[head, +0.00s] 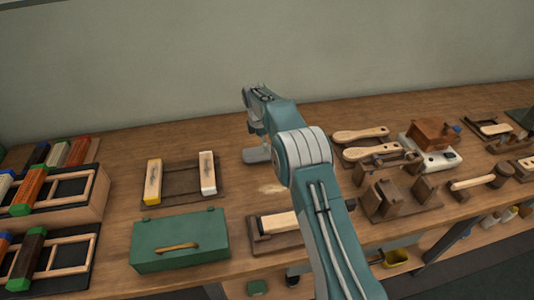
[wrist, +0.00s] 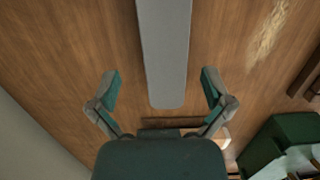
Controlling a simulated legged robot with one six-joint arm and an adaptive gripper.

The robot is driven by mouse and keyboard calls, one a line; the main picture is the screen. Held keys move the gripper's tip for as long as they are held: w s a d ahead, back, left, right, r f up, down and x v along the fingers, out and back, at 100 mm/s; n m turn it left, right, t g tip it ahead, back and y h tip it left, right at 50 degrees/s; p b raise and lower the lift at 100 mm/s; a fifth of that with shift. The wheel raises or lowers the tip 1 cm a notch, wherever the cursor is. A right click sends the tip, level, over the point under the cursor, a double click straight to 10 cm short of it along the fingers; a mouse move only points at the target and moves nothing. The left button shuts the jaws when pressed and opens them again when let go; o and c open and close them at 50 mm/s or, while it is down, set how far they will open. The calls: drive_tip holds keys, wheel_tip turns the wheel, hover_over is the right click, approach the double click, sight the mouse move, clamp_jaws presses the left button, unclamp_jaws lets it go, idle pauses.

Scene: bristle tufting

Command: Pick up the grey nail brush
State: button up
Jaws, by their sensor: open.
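A long grey piece, which looks like the grey nail brush (head: 257,155), lies on the wooden bench near its back, beside my arm. In the wrist view the grey nail brush (wrist: 164,50) runs from the top edge down to a rounded end between my fingers. My gripper (wrist: 159,80) is open, with one finger on each side of the brush and bare wood showing in both gaps. The fingers do not touch it. In the head view my arm partly hides the gripper and the brush. How high the fingers are above the brush is hard to tell.
A pale patch of loose fibres (head: 270,188) lies near the brush. A dark tray with two wooden-backed brushes (head: 152,182) is to the left, and a green box (head: 180,240) is in front. Wooden-handled brushes (head: 360,134) are to the right. A wall stands behind the bench.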

sight(267, 154)
drive_tip(key=f, duration=0.2)
drive_tip(key=d+f, duration=0.1)
drive_tip(key=f, duration=0.2)
drive_tip(key=shift+s+d+f, duration=0.1)
drive_tip(key=shift+d+f, duration=0.05)
drive_tip(key=shift+f, duration=0.2)
drive_tip(key=c, duration=1.3)
